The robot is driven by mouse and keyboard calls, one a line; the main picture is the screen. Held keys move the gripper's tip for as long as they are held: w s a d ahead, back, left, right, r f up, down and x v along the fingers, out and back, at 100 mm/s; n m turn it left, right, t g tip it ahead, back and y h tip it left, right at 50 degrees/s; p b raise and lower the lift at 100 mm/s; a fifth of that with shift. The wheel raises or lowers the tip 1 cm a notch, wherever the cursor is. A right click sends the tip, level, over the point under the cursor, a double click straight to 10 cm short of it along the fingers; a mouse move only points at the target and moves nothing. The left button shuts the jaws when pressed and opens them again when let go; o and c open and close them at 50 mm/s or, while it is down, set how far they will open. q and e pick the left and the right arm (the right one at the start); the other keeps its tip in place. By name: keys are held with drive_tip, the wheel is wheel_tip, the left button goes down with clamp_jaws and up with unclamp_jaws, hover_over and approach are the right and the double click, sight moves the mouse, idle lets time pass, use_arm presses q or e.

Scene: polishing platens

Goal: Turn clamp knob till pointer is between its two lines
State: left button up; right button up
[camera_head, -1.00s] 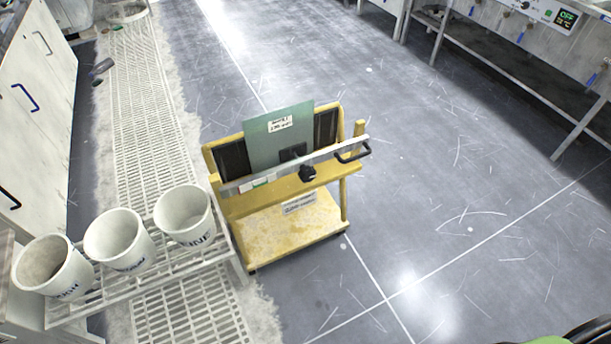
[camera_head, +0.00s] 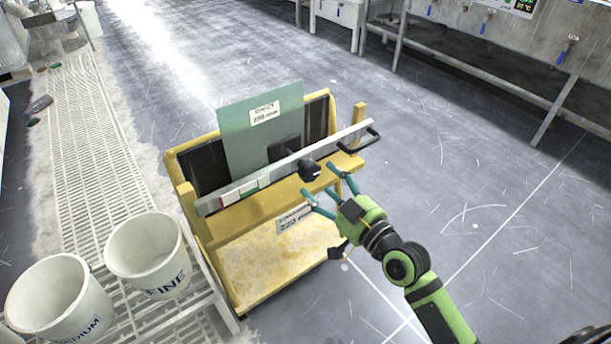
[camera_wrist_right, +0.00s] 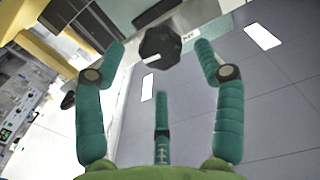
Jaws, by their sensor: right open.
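The black clamp knob (camera_head: 310,171) sits on the front of the pale metal bar (camera_head: 285,170) of the yellow cart. In the right wrist view the faceted dark knob (camera_wrist_right: 160,47) lies between and beyond the fingertips and carries a small white mark, possibly the pointer. The two lines cannot be told apart in these views. My right gripper (camera_head: 318,180) is open just in front of the knob; its green fingers also show in the right wrist view (camera_wrist_right: 160,52), one to each side of the knob, not visibly touching it. My left gripper is not in view.
The yellow cart (camera_head: 285,260) holds a green plate (camera_head: 262,125) upright behind the bar. A black handle (camera_head: 358,145) is at the bar's right end. White buckets (camera_head: 145,255) stand on a rack at left. The floor right of the cart is clear.

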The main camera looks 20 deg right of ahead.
sight(313, 175)
drive_tip(key=x, duration=0.6)
drive_tip(key=shift+s, duration=0.1)
drive_tip(key=c, duration=1.2)
